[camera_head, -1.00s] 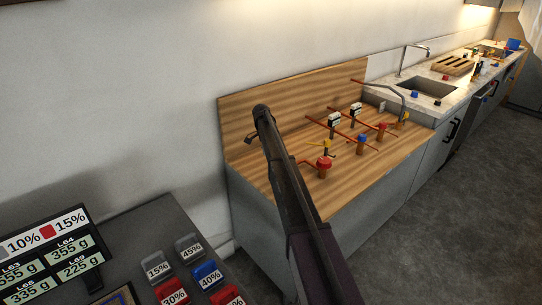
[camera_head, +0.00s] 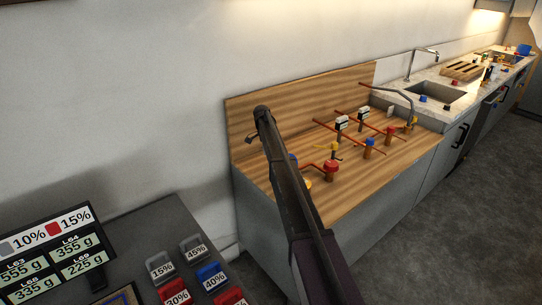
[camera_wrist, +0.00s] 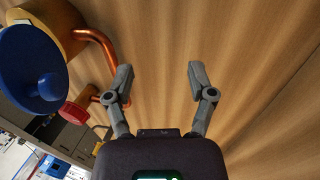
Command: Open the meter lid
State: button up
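Two small white-and-black meters stand on copper pipes over the wooden worktop in the head view, a nearer one (camera_head: 342,122) and a farther one (camera_head: 363,112). They are too small to tell how their lids stand. My gripper (camera_wrist: 160,75) is open and empty in the wrist view, with bare wood behind its two fingers. A large blue round knob (camera_wrist: 35,70) on a yellow body lies left of the fingers, apart from them. In the head view my arm rises left of the meters, apart from them. No meter shows in the wrist view.
A red-topped valve (camera_head: 331,167) and a blue-topped one (camera_head: 369,143) stand in front of the meters. A wooden backboard (camera_head: 300,98) runs behind. A sink (camera_head: 432,92) lies to the right. A scale display (camera_head: 48,245) and labelled weights (camera_head: 211,276) sit at lower left.

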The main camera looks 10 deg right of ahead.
jog(key=shift+w+a+f+b, duration=0.3)
jog(key=shift+w+a, duration=0.15)
jog(key=shift+w, duration=0.5)
jog(key=shift+w+a+f+b, duration=0.3)
jog(key=shift+w+a, duration=0.2)
jog(key=shift+w, duration=0.45)
jog(key=shift+w+a+f+b, duration=0.25)
jog(key=shift+w+a+f, duration=0.15)
jog(key=shift+w, duration=0.55)
jog(key=shift+r, duration=0.1)
jog(key=s+r+n+t+p, duration=0.1)
jog(key=s+n, duration=0.5)
jog(key=s, duration=2.1)
jog(key=s+a+r+n+t+y+p, duration=0.1)
jog(key=s+n, duration=0.5)
jog(key=s, duration=2.1)
jog(key=shift+s+a+r+n+t+p, duration=0.25)
jog(key=shift+s+r+t+p, duration=0.2)
jog(key=shift+p, duration=0.35)
